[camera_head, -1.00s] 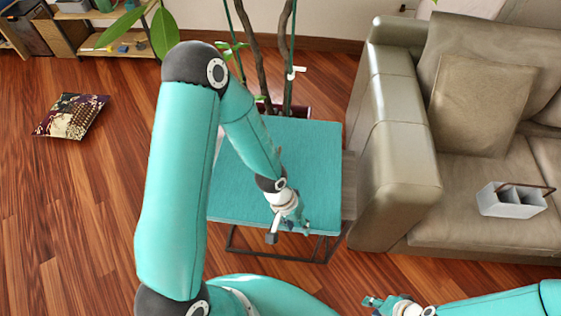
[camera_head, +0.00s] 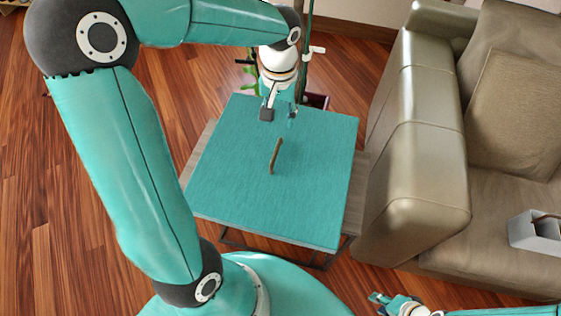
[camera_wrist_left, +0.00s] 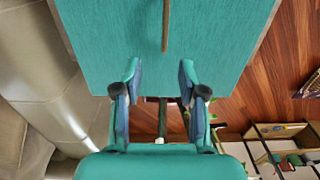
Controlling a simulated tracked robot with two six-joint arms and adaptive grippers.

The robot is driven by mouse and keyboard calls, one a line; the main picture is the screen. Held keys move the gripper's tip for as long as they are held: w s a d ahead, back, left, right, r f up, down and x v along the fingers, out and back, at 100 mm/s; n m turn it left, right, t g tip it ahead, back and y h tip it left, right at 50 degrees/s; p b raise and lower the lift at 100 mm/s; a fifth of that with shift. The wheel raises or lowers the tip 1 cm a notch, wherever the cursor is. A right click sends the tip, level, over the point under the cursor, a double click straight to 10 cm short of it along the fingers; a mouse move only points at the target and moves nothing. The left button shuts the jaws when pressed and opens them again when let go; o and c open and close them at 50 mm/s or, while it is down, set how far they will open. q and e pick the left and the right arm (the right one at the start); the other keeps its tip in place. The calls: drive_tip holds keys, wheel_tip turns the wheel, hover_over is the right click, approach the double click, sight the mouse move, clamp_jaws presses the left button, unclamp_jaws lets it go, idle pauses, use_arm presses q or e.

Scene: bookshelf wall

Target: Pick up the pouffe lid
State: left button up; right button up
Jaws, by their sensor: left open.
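The pouffe lid (camera_head: 225,175) is a square teal padded top with a thin brown upright handle (camera_head: 276,156) near its middle. My left gripper (camera_head: 280,115) is above the lid's far edge, beyond the handle. In the left wrist view, its two fingers (camera_wrist_left: 159,72) are spread with nothing between them. The handle (camera_wrist_left: 166,25) lies past the fingertips, roughly in line with the gap. The lid (camera_wrist_left: 100,40) fills the top of that view. My right gripper (camera_head: 378,299) is low at the bottom right, apart from the lid; its jaw opening is unclear.
A beige leather sofa (camera_head: 420,150) stands close to the lid's right, with a grey caddy (camera_head: 537,232) on its seat. A potted plant (camera_head: 316,100) stands behind the pouffe. Wooden floor (camera_head: 70,250) is free to the left.

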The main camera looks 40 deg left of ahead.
use_arm(q)
hover_over(277, 149)
drive_tip(key=f, duration=0.9)
drive_tip(key=shift+s+d+f+b, duration=0.25)
drive_tip(key=shift+s+f+b, duration=0.1)
drive_tip(key=shift+f, duration=0.05)
drive_tip(key=shift+w+a+f, duration=0.1)
drive_tip(key=shift+w+f, duration=0.05)
drive_tip(key=shift+f, duration=1.35)
drive_tip(key=shift+w+a+f, duration=0.1)
drive_tip(key=shift+f, duration=1.4)
clamp_jaws()
drive_tip(key=shift+r, duration=0.1)
